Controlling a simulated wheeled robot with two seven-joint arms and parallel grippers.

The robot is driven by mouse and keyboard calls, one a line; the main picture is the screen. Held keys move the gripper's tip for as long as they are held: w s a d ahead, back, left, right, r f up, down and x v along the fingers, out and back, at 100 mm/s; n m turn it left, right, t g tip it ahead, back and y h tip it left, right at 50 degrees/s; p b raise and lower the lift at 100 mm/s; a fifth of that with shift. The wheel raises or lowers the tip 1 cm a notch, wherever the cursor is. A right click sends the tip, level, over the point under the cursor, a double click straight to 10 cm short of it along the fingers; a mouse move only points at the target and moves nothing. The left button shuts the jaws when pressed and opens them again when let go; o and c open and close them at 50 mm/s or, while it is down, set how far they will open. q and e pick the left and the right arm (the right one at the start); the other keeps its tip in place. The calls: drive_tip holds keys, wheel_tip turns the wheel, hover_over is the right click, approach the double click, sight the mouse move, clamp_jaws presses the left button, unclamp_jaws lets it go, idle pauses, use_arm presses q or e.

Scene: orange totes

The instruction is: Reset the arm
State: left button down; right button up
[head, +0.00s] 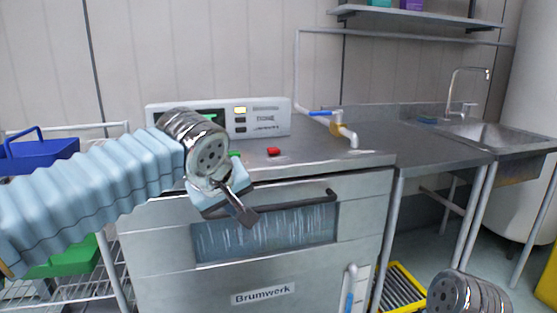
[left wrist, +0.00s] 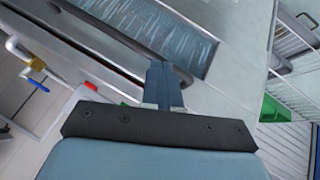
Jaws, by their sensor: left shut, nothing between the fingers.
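My left arm, in a light blue ribbed sleeve, reaches in from the left in the head view. Its gripper (head: 246,216) is in front of the steel machine (head: 180,240) labelled Brumwerk, near the left end of the dark door handle (head: 300,204). The fingers are together with nothing between them. In the left wrist view the shut fingers (left wrist: 163,84) point towards the machine's front and its streaked window (left wrist: 180,45). I cannot tell whether they touch the machine. A round metal part of my right arm shows at the bottom right of the head view; its gripper is out of frame.
A red button (head: 273,151) and a control panel (head: 270,118) are on the machine's top. A pipe with a yellow fitting (head: 343,130) stands behind. A steel counter with a sink (head: 490,132) is at right. A wire rack (head: 115,260) with blue and green bins is at left.

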use_arm(q)
drive_tip(key=d+f+m+g+h, duration=0.1)
drive_tip(key=d+f+m+g, duration=0.15)
drive_tip(key=f, duration=1.65)
drive_tip(key=d+f+m+g+h, duration=0.1)
drive_tip(key=f+m+g+h, duration=0.15)
drive_tip(key=f, duration=1.55)
drive_tip(key=s+a+f+g, duration=0.1)
drive_tip(key=s+a+f, duration=0.1)
drive_tip(key=s+f, duration=0.8)
drive_tip(key=s+a+f+n+g, duration=0.1)
drive_tip(key=s+a+f, duration=0.2)
drive_tip(key=s+f, duration=0.7)
drive_tip(key=shift+s+a+f, duration=0.15)
drive_tip(key=shift+a+f, duration=0.1)
drive_tip(key=shift+f, duration=0.45)
